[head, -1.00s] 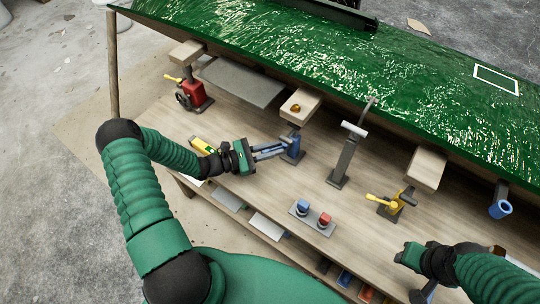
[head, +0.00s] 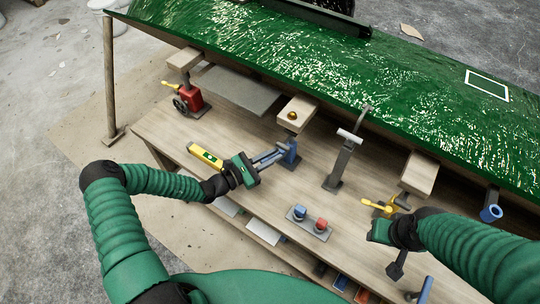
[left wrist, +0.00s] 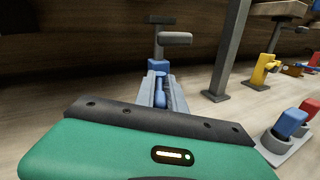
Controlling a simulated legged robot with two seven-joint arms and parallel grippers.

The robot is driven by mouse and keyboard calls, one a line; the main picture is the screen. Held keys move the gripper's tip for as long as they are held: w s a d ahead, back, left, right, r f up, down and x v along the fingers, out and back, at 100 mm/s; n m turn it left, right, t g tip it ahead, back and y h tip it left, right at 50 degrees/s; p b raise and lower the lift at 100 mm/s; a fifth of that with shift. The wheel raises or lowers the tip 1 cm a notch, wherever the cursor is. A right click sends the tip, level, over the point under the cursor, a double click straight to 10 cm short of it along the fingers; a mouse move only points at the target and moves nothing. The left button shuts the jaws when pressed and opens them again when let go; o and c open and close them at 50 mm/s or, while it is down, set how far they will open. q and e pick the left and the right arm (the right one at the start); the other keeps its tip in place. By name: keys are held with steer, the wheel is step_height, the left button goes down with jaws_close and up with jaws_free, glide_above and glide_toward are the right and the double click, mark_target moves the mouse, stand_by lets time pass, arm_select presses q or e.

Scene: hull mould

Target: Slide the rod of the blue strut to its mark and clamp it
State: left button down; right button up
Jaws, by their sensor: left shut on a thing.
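The blue strut (head: 290,153) stands on the bench under a wooden pad (head: 297,109). In the left wrist view its blue body (left wrist: 158,66) stands ahead, with a grey rod and crosspiece (left wrist: 175,38) above it. My left gripper (head: 268,158) reaches it from the left. Its grey fingers (left wrist: 160,92) are shut on a blue handle (left wrist: 160,88) at the strut. Any mark on the rod is too small to make out. My right gripper (head: 380,231) is over the bench's near right part; its fingers cannot be made out.
The green hull (head: 330,65) hangs over the bench's back. A grey strut (head: 341,160) stands right of the blue one; a yellow clamp (head: 379,207) is farther right, a red strut (head: 193,99) at left. A base with blue and red buttons (head: 310,222) and a yellow level (head: 206,156) lie near.

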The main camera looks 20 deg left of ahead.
arm_select(q)
steer(key=c, duration=1.4)
jaws_free()
steer(key=shift+f, duration=0.15)
steer(key=shift+a, duration=0.15)
steer(key=v, duration=1.6)
steer(key=shift+s+a+b, duration=0.25)
steer(key=shift+s+b, duration=0.05)
steer(key=shift+b, duration=0.1)
